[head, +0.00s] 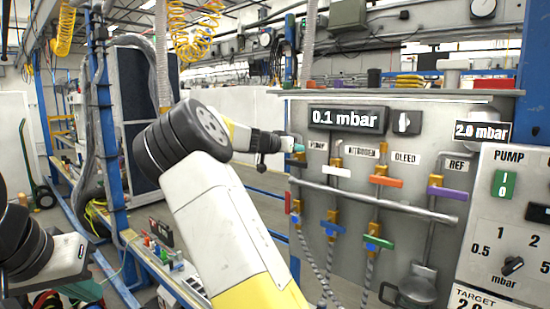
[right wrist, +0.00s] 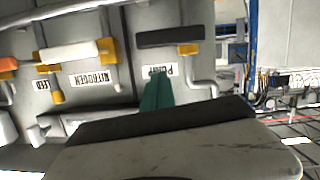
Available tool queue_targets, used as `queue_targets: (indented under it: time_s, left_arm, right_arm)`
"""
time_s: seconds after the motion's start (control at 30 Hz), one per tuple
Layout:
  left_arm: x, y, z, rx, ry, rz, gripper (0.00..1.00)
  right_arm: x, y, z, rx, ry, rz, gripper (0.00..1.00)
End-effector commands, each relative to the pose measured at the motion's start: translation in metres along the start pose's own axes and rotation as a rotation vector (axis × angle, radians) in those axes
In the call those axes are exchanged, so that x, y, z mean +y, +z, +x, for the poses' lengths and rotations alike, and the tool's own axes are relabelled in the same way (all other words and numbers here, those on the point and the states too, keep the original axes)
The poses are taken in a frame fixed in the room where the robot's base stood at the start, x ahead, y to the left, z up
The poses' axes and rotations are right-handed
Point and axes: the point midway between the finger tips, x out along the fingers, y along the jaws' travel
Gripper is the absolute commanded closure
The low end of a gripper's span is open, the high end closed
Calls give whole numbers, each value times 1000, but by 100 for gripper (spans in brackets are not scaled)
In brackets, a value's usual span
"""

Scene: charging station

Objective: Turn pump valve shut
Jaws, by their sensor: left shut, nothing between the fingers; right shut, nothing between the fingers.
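My right gripper (head: 299,148) reaches the left edge of the valve panel, beside the PUMP label (head: 317,145). Its teal fingers (right wrist: 155,93) are shut and empty, pointing at the PUMP label in the upside-down right wrist view. The pump valve's dark handle (right wrist: 168,37) lies level in that view, with a brass fitting by its right end. A gap shows between the fingertips and the handle; depth is hard to judge. In the head view my gripper largely hides this handle. Part of my left arm shows at the far left, but its fingers are out of frame.
A white nitrogen handle (head: 337,171), an orange bleed handle (head: 387,182) and a purple ref handle (head: 447,193) sit to the right. A display (head: 347,118) reading 0.1 mbar is above. Red, blue and green handles sit lower. A pump control box (head: 510,220) stands at right.

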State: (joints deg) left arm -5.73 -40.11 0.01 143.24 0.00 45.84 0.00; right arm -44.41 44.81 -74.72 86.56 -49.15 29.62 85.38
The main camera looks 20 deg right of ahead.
Motion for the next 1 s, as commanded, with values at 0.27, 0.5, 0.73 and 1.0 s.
queue_targets:
  time_s: [0.27, 0.5, 0.73, 1.0]
  left_arm:
    - [0, 0, 0, 0, 0, 0, 100]
    - [0, 0, 0, 0, 0, 0, 100]
    - [0, 0, 0, 0, 0, 0, 100]
    - [0, 0, 0, 0, 0, 0, 100]
  right_arm:
    - [2, -8, -50, 0, -5, -2, 100]
    - [3, -8, -88, 0, -3, 0, 100]
    - [5, -7, -99, -2, 0, 0, 100]
    - [44, 77, -58, -288, -5, -39, 100]
